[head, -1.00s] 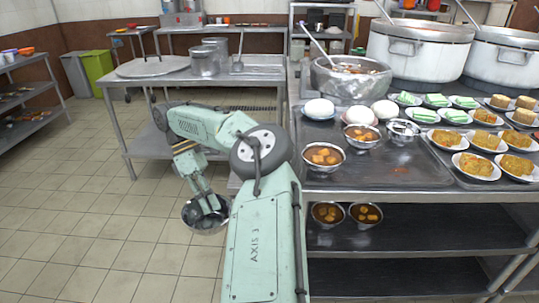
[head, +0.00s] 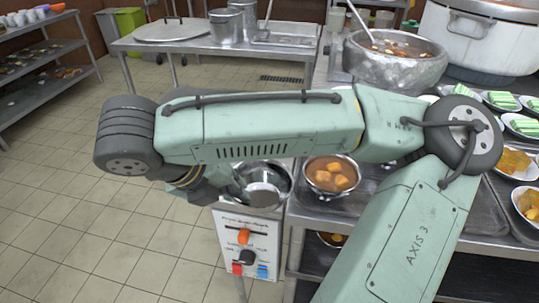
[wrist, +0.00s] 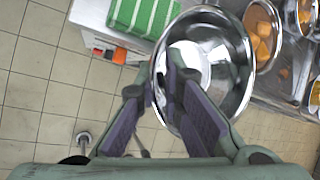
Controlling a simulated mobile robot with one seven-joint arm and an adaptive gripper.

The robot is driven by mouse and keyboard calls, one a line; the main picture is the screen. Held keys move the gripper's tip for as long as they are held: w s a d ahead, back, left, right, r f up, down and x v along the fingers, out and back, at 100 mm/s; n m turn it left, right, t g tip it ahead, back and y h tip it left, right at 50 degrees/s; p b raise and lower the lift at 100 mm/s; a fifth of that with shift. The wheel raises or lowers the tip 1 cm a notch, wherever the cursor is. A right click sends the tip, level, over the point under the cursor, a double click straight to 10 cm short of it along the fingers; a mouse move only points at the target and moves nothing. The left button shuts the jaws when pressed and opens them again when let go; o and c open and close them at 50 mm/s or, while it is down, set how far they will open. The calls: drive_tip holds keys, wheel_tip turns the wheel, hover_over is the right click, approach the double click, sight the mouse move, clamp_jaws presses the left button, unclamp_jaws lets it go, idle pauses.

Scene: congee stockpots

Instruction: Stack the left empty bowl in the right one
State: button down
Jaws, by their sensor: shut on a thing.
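My gripper (wrist: 172,92) is shut on the rim of an empty shiny metal bowl (wrist: 236,50). The bowl is tilted, and its bare inside faces the wrist camera. In the head view the held bowl (head: 279,171) is just left of the counter, below my forearm, which partly hides the gripper. A second empty metal bowl cannot be made out in the head view, where my arm covers part of the counter.
A bowl of orange-brown soup with cubes (head: 331,175) stands on the counter close right of the held bowl. A large stockpot (head: 393,62) and plates with green food (head: 501,100) are behind. Tiled floor (head: 90,190) is open at left.

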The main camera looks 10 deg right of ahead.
drive_tip(key=shift+d+f, duration=0.1)
drive_tip(key=shift+d, duration=0.25)
drive_tip(key=shift+w+n, duration=0.2)
drive_tip(key=shift+n, duration=0.1)
drive_tip(key=w, duration=0.5)
drive_tip(key=w+f+p, duration=0.1)
drive_tip(key=w, duration=0.3)
drive_tip(key=w+p, duration=0.1)
drive_tip(key=w, duration=0.4)
drive_tip(key=shift+w+a+f, duration=0.2)
drive_tip(key=shift+w+a, duration=0.15)
drive_tip(key=shift+w+f+p, duration=0.15)
drive_tip(key=shift+f+p, duration=0.1)
drive_tip(key=shift+f, duration=0.65)
drive_tip(key=shift+w+f+p, duration=0.15)
drive_tip(key=shift+f+p, duration=0.1)
drive_tip(key=shift+f, duration=0.65)
drive_tip(key=shift+f, duration=0.15)
drive_tip(key=c, duration=1.7)
unclamp_jaws()
